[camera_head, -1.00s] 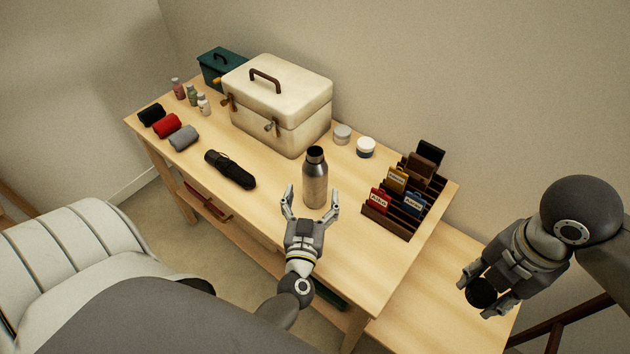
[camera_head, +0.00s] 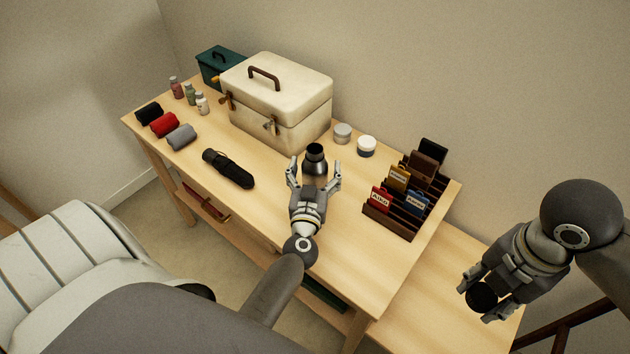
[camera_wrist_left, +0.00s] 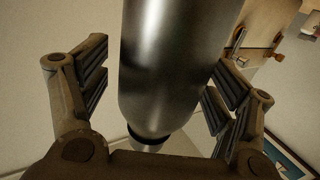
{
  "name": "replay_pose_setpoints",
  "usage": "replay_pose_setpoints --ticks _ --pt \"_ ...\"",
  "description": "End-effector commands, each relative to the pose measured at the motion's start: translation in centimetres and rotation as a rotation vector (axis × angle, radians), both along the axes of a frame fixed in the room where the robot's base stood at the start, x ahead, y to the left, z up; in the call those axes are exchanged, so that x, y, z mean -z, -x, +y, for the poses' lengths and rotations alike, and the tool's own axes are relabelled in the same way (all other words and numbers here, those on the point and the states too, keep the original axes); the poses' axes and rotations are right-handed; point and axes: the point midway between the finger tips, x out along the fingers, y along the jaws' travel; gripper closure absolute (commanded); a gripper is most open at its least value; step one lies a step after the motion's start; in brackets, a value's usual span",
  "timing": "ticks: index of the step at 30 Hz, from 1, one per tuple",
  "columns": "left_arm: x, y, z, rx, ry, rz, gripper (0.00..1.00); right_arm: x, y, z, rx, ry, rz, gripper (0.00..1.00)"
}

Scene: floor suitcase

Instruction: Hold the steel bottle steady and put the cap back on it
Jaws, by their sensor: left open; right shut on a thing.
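The steel bottle (camera_head: 315,164) stands upright on the table, its dark neck bare at the top. My left gripper (camera_head: 315,172) is open, with one finger on each side of the bottle. In the left wrist view the bottle (camera_wrist_left: 170,60) fills the space between the open fingers (camera_wrist_left: 160,85), and gaps show on both sides. In the head view the gripper hides the bottle's lower part. My right gripper (camera_head: 486,299) is shut on the black cap (camera_head: 481,297), off to the right of the table and away from the bottle.
A cream case (camera_head: 280,95) stands behind the bottle, with two small jars (camera_head: 366,146) to its right. A slotted rack (camera_head: 400,205) with tagged items is right of the bottle. A black umbrella (camera_head: 229,168) lies to the left. The table's front right is clear.

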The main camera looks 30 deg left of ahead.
Motion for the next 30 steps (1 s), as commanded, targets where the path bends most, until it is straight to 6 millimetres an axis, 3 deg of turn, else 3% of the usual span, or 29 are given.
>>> replay_pose_setpoints --ticks 11,24,30 --pt "-0.01 -0.17 0.11 0.000 0.000 0.001 0.18 0.01 0.00 0.00 0.000 0.000 0.000 0.68" --pt "-0.10 -0.18 0.09 0.000 0.000 -0.001 0.74 0.00 0.00 0.00 0.000 0.000 0.000 0.68" --pt "-0.12 -0.19 0.09 0.000 0.000 -0.001 0.74 -0.02 0.00 0.00 0.000 0.000 0.000 0.68"
